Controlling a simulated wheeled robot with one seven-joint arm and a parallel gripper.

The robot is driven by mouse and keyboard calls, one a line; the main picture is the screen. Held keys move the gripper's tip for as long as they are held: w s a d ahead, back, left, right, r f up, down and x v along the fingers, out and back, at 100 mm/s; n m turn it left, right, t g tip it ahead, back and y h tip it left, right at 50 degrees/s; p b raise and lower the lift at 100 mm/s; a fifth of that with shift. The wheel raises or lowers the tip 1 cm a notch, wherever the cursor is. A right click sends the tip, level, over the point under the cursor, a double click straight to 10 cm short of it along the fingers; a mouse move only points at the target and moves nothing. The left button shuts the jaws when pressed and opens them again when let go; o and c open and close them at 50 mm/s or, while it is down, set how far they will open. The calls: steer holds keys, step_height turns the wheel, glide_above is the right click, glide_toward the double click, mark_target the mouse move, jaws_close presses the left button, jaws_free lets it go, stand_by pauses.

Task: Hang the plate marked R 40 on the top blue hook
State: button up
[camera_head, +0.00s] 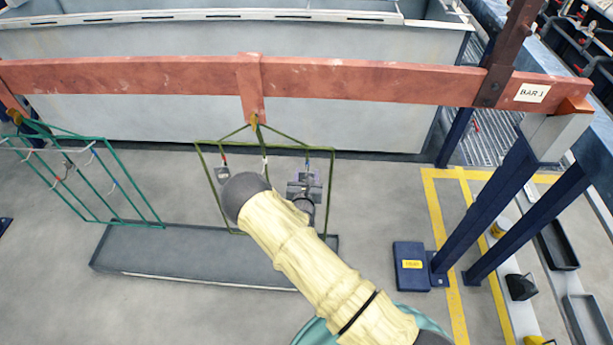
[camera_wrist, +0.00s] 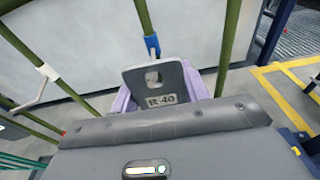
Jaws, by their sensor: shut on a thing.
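The grey plate marked R 40 (camera_wrist: 168,76) faces me in the wrist view, its hole near its upper middle. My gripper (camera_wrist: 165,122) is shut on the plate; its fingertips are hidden. The blue hook (camera_wrist: 152,45) is on the green rack, right above the plate. Its metal tip comes down to the plate's top edge; I cannot tell whether it passes through the hole. In the head view the blue hook (camera_head: 307,158) shows above my gripper (camera_head: 304,194), near the rack's right side. Lavender parts show on both sides of the plate.
The olive-green rack (camera_head: 200,165) hangs from the red beam (camera_head: 380,80). It also carries a red hook (camera_head: 223,160) with a small grey piece, and a white hook (camera_head: 264,163). A teal rack (camera_head: 135,190) hangs left. A grey tray (camera_head: 190,250) lies below. Blue posts (camera_head: 490,205) stand right.

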steer(key=shift+w+f, duration=0.25)
stand_by(0.5)
steer(key=o, duration=1.2)
steer(key=shift+c, duration=0.2)
steer(key=shift+s, duration=0.1)
steer(key=s+r, duration=0.2)
steer(key=s, duration=1.5)
steer(key=shift+a+r+b, duration=0.3)
steer(key=shift+a+r, duration=0.05)
steer(key=shift+a, duration=0.1)
